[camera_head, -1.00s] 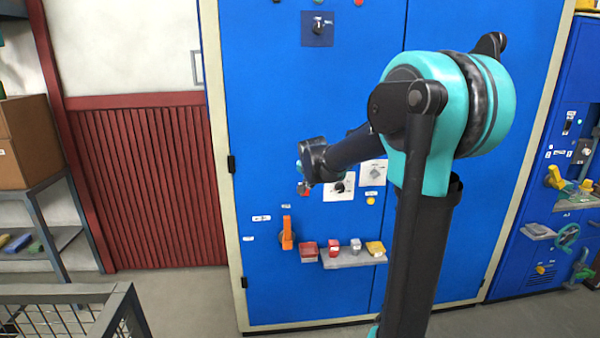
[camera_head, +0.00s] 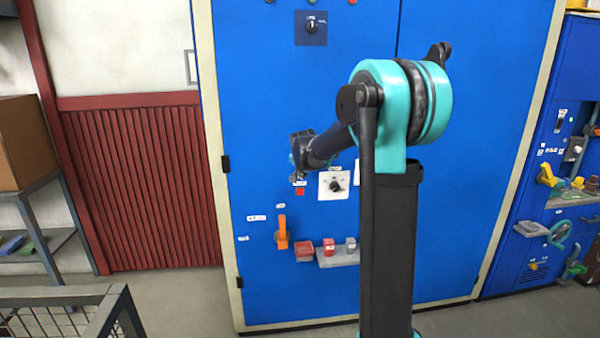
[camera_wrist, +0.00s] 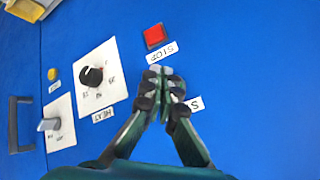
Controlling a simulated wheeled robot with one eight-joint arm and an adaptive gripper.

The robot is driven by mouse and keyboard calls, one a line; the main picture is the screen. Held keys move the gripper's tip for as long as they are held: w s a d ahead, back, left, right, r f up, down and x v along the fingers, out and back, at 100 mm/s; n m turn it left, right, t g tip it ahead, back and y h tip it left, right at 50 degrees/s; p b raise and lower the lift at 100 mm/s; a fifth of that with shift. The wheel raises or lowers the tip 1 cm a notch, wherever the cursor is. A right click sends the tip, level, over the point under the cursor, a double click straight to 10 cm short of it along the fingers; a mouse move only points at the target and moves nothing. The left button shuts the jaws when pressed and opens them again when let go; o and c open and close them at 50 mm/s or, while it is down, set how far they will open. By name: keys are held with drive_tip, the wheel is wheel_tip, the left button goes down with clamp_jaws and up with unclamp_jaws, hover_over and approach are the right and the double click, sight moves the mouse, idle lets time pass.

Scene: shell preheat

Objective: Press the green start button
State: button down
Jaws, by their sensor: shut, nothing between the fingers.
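The green start button is not visible in either view. In the wrist view my gripper (camera_wrist: 160,71) is shut and empty, its fingertips together in front of the blue panel. A white label (camera_wrist: 195,104) showing only an "S" is partly hidden behind the right finger. The red button (camera_wrist: 155,36) with the STOP label (camera_wrist: 162,52) is just beyond the fingertips; I cannot tell whether they touch the panel. In the head view the wrist (camera_head: 303,146) is in front of the cabinet, above the red button (camera_head: 300,191), and the fingertips are hard to make out.
A black HEAT knob (camera_wrist: 91,77) on a white plate is left of the fingers in the wrist view. A yellow button (camera_wrist: 53,74) and a grey switch (camera_wrist: 48,124) are farther left. An orange handle (camera_head: 282,232) and a small shelf (camera_head: 338,259) are lower on the cabinet.

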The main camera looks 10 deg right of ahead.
drive_tip(key=shift+w, duration=0.65)
idle(1.0)
drive_tip(key=shift+w, duration=0.4)
drive_tip(key=shift+w, duration=0.45)
idle(0.7)
drive_tip(key=shift+s, duration=0.85)
drive_tip(key=s, duration=0.5)
idle(0.4)
